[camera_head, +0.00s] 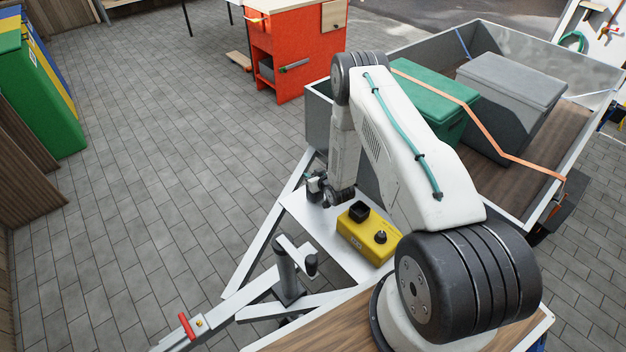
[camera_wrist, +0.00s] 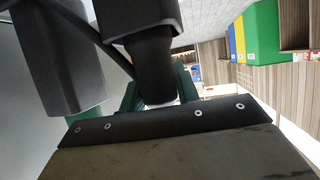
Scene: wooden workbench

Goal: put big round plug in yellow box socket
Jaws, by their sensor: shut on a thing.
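The yellow box (camera_head: 358,236) sits on a pale plate at the trailer's front. A black square-rimmed opening (camera_head: 358,211) is on its far end and a dark round fitting (camera_head: 380,238) on its near end. My gripper (camera_head: 320,190) is left of the box, at the plate's far-left edge, apart from the box. In the wrist view, the greenish fingers of my gripper (camera_wrist: 158,97) are shut on a dark round body, which looks like the big round plug (camera_wrist: 154,65). Its front end and any pins are hidden. In the head view the plug cannot be told clearly from the gripper.
A dark post with a small head (camera_head: 288,272) stands on the drawbar near the plate. A red cabinet (camera_head: 290,50) stands behind. Paved floor at left is clear.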

